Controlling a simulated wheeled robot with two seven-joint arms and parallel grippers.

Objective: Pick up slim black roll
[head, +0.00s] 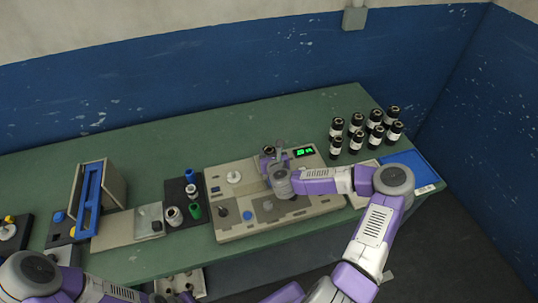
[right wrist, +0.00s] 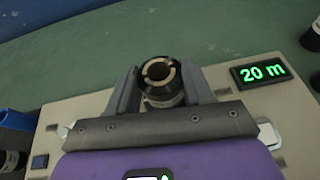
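A slim black roll (right wrist: 162,82) with a pale core ring and a light label band stands upright in the right wrist view, on the beige machine. In the head view its dark top (head: 268,151) shows just past my right gripper (head: 275,160). The two grey fingers of my right gripper (right wrist: 160,88) lie along both sides of the roll and appear closed against it. The roll's lower part is hidden by the gripper. My left arm shows at the lower left of the head view, but its gripper does not show.
The beige machine (head: 240,224) has knobs and a green display (right wrist: 263,72) reading 20 m. Several black rolls with white labels (head: 356,122) stand at the right. A blue tray (head: 415,168) lies by the right edge. The table's back strip (head: 150,142) is clear.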

